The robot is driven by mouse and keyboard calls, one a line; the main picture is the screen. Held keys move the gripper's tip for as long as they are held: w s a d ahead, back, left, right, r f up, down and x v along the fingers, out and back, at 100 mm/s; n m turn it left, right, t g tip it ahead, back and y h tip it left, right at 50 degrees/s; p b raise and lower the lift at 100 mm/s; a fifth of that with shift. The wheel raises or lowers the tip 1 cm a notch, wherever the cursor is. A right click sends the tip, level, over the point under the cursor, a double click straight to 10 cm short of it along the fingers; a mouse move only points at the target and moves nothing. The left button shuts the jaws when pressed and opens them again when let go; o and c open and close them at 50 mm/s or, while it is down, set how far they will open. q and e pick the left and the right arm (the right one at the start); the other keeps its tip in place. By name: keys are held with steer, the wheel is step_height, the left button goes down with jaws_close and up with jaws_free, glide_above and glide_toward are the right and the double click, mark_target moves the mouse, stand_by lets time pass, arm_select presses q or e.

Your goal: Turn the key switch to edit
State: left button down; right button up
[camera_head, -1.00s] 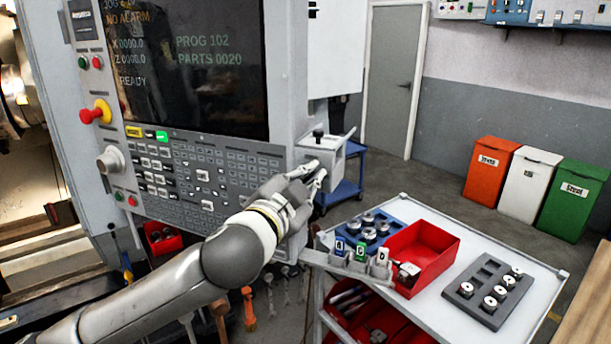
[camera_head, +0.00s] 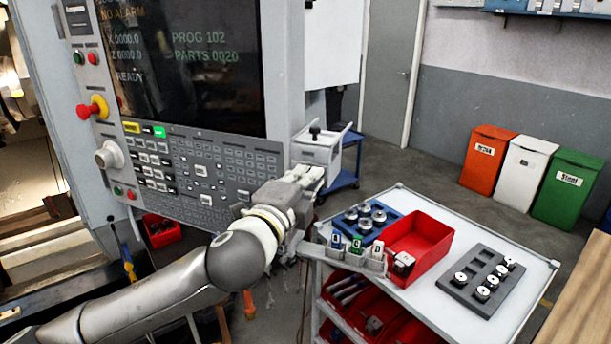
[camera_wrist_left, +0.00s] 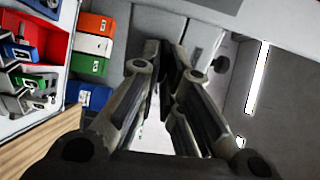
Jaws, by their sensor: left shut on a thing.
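The grey machine control panel (camera_head: 150,215) fills the left of the head view, with a dark screen (camera_head: 190,60) reading PROG 102 and PARTS 0020. My left gripper (camera_head: 312,178) is at the panel's lower right edge, its fingers close together. In the left wrist view the fingertips (camera_wrist_left: 170,68) close on a small dark part, mostly hidden between them. I cannot make out the key switch's marks or its position. My right gripper is not in view.
A pale box with a black knob (camera_head: 315,133) stands just beyond my left gripper. Below right is a cart top (camera_head: 410,290) with a red tray (camera_head: 420,241), a dark part holder (camera_head: 485,278) and small labelled boxes. The panel carries a red emergency button (camera_head: 86,111).

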arm_select(q)
steer(key=shift+m, duration=0.3)
steer(key=c, duration=1.6)
jaws_free()
steer(key=v, duration=1.2)
steer(key=shift+f, duration=0.1)
